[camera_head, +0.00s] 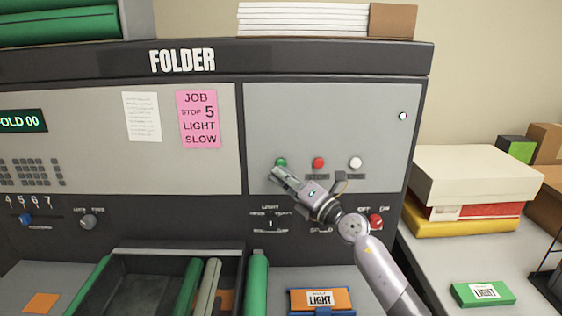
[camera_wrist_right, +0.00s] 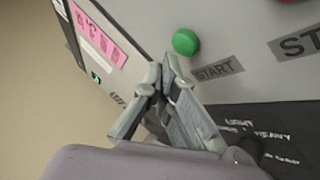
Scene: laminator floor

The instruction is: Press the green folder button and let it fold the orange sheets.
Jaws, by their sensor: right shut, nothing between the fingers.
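The green button (camera_head: 281,162) sits on the grey front panel of the folder (camera_head: 330,110). In the right wrist view the green button (camera_wrist_right: 186,42) is round, with a START label beside it. My right gripper (camera_head: 277,171) is shut and empty, its tips just below the button; in the wrist view its fingertips (camera_wrist_right: 163,70) appear close to the button, and I cannot tell whether they touch it. An orange sheet or pad (camera_head: 41,302) lies at the lower left. An orange pack marked LIGHT (camera_head: 320,299) lies below the panel. The display (camera_head: 20,121) reads "OLD 00". My left gripper is not in view.
A red button (camera_head: 318,162) and a white button (camera_head: 355,163) sit right of the green one. A red knob (camera_head: 376,221) is lower right. A pink note (camera_head: 198,118) reads JOB STOP 5 LIGHT SLOW. Boxes (camera_head: 470,175) and a green pack (camera_head: 482,293) stand on the right table.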

